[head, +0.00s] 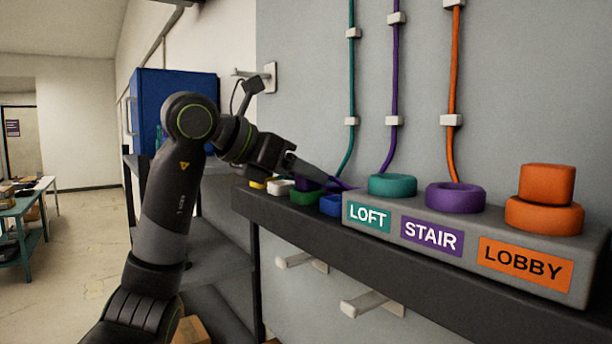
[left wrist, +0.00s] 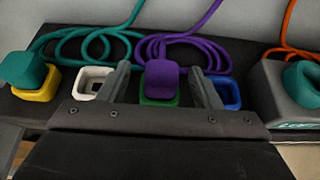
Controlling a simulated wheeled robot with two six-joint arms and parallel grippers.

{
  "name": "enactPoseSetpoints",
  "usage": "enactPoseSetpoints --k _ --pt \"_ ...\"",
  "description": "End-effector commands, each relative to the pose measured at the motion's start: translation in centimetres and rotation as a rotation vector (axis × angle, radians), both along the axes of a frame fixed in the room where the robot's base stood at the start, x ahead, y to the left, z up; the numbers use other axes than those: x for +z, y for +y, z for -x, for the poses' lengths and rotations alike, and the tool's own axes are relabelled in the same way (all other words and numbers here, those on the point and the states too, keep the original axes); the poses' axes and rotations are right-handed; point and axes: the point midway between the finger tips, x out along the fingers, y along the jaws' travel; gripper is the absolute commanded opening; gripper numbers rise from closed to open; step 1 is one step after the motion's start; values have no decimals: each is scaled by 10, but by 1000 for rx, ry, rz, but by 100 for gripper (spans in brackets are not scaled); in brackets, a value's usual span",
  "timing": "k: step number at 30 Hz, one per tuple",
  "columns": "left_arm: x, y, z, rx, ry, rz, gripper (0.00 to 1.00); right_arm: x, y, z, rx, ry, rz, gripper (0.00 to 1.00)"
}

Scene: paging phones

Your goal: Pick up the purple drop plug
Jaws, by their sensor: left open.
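The purple drop plug (left wrist: 162,80) sits on the green socket (left wrist: 158,102), with a purple cord coiled behind it. My left gripper (left wrist: 164,85) is open, with one finger on each side of the plug; the fingers look apart from it. In the head view the left gripper (head: 312,173) reaches over the far end of the shelf and partly hides the purple plug (head: 306,185) above the green socket (head: 304,198). My right gripper is not in view.
A teal plug (left wrist: 25,70) sits on the yellow socket (left wrist: 37,90). The white socket (left wrist: 92,82) and blue socket (left wrist: 228,92) flank the plug. The labelled block (head: 400,232) holds teal, purple and orange rings; an orange plug (head: 547,184) is in LOBBY. The wall stands close behind.

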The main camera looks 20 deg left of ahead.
Motion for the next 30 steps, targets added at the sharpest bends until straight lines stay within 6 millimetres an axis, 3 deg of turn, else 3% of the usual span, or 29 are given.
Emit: enactPoseSetpoints --k 1,6,17,27,30 --pt "3 -5 -4 -4 3 1 58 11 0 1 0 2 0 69" --pt "-7 -16 -18 -2 3 1 58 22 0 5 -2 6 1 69" --pt "-12 -19 -23 0 -1 0 57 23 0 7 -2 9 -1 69" --pt "-12 -19 -23 -1 0 0 12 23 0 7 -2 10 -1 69" --pt "-12 -19 -23 -1 -1 1 9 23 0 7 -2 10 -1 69"
